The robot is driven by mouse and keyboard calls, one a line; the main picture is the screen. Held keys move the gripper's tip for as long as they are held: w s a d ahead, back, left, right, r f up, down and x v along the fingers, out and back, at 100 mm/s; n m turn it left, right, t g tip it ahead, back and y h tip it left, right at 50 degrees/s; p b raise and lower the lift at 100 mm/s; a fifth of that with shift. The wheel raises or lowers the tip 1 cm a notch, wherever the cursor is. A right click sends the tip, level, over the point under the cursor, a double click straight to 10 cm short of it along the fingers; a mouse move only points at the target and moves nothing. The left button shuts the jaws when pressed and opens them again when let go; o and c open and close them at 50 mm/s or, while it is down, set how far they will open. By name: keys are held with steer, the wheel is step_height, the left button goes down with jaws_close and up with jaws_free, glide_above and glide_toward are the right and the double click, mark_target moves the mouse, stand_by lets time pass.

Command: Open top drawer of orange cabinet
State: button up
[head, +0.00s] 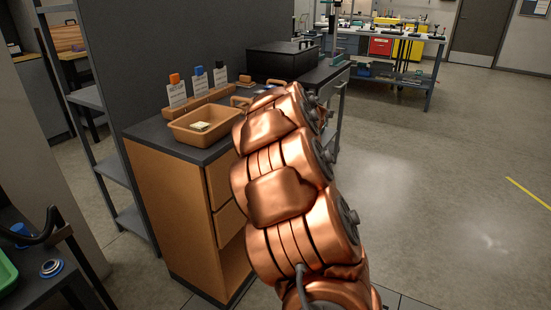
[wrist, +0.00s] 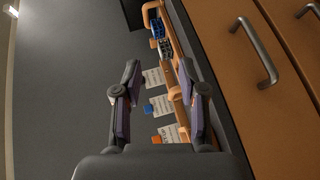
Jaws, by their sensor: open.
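The orange cabinet (head: 170,205) stands left of centre in the head view, under a dark top. Its top drawer (head: 220,178) is partly hidden behind my copper-coloured arm and looks shut. In the wrist view, the top drawer's front (wrist: 240,90) fills the right side, with a grey bar handle (wrist: 258,52). A second orange front with its own handle (wrist: 308,8) lies further right. My gripper (wrist: 159,68) is open and empty, its two fingers apart, left of the handle and not touching it. In the head view my gripper is hidden behind the arm.
On the cabinet top are an orange tray (head: 190,135), a rack with tagged labels (head: 178,92) and a black case (head: 282,60). A grey shelf frame (head: 120,165) stands left. Open floor (head: 440,190) lies right; a workbench (head: 385,40) stands behind.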

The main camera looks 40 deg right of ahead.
step_height(320, 180, down, 19)
steer(key=w+d+n+t+y+b, duration=0.1)
steer(key=w+n+t+y+b, duration=0.25)
steer(key=n+y+b, duration=0.45)
steer(key=shift+n+t, duration=0.35)
steer(key=shift+n, duration=0.25)
steer(key=shift+w+d+f, duration=0.15)
steer(key=shift+w+f, duration=0.15)
steer(key=shift+w, duration=0.75)
steer(key=shift+w+d+f, duration=0.1)
steer(key=shift+w+f, duration=0.15)
steer(key=shift+w, duration=0.8)
steer(key=shift+w+d+f, duration=0.15)
steer(key=shift+w+f, duration=0.15)
steer(key=shift+w, duration=1.05)
steer(key=shift+c, duration=0.3)
jaws_close()
